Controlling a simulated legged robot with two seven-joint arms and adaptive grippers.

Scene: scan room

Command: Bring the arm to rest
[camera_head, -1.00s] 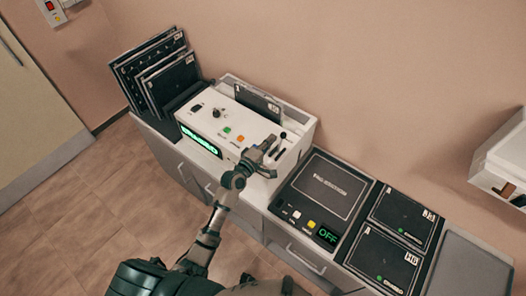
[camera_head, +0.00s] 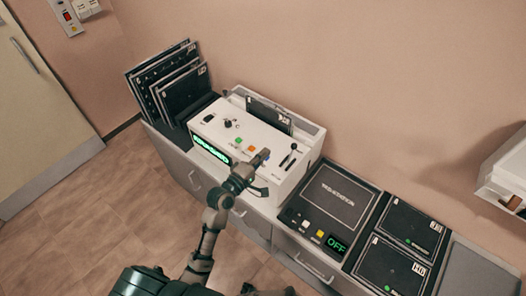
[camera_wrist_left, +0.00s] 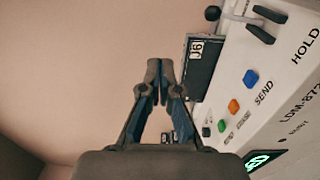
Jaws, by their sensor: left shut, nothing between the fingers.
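My left gripper (camera_head: 265,157) is shut and empty. In the head view it appears over the front right part of the white scanner machine (camera_head: 210,130), left of the black lever (camera_head: 293,147). In the left wrist view its fingertips (camera_wrist_left: 160,68) meet, with bare wall behind them. The machine's white panel (camera_wrist_left: 270,85) with blue, orange and green buttons lies to the right of the fingers there, apart from them. A black plate (camera_head: 270,114) stands in the slot on top of the machine. My right gripper cannot be made out.
Several black plates (camera_head: 165,80) stand in a rack left of the machine. A black box with an OFF display (camera_head: 337,245) and two flat black plates (camera_head: 410,225) lie to the right. A wall box (camera_head: 503,175) is at the right edge. Open floor lies at lower left.

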